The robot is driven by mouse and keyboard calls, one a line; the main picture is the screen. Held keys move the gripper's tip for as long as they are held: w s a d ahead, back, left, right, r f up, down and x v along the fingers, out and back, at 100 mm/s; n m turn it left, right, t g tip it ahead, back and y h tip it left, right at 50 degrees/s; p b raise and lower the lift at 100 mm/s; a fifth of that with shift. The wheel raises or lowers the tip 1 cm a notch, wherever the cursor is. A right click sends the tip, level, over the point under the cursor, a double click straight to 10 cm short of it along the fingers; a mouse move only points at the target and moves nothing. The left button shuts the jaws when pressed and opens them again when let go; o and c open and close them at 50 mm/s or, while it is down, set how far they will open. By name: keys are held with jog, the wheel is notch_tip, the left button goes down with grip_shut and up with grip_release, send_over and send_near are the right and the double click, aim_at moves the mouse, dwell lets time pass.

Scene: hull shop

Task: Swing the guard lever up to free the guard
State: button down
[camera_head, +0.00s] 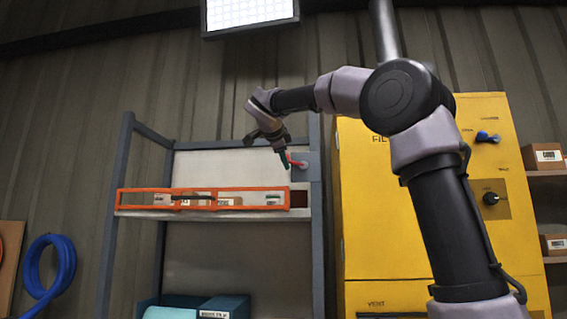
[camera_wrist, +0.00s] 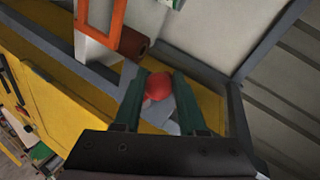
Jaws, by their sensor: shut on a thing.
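The guard lever (camera_head: 297,163) is red and sits on a grey plate on the shelf unit's right post. My gripper (camera_head: 287,161) is at the lever, reaching down to it from the upper left. In the wrist view, the red end of the lever (camera_wrist: 158,86) sits between the two green fingers of my gripper (camera_wrist: 160,100), which are shut on it. The guard (camera_head: 207,208) is an orange frame lying level across the front of the shelf, just below and left of the lever. Part of it also shows in the wrist view (camera_wrist: 116,22).
Several small boxes (camera_head: 230,201) stand on the shelf behind the guard. A yellow cabinet (camera_head: 380,230) with knobs stands close to the right, behind my arm. A blue hose (camera_head: 64,270) hangs at the left. Blue bins (camera_head: 225,304) sit below the shelf.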

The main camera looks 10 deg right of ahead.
jog(key=shift+d+r, duration=0.1)
jog(key=shift+d, duration=0.05)
dwell(0.4)
jog(key=c, duration=0.6)
grip_release()
jog(key=shift+s, duration=0.15)
jog(key=shift+o, duration=0.2)
jog(key=shift+s+r, duration=0.1)
jog(key=v, duration=1)
jog(key=shift+s+r, duration=0.2)
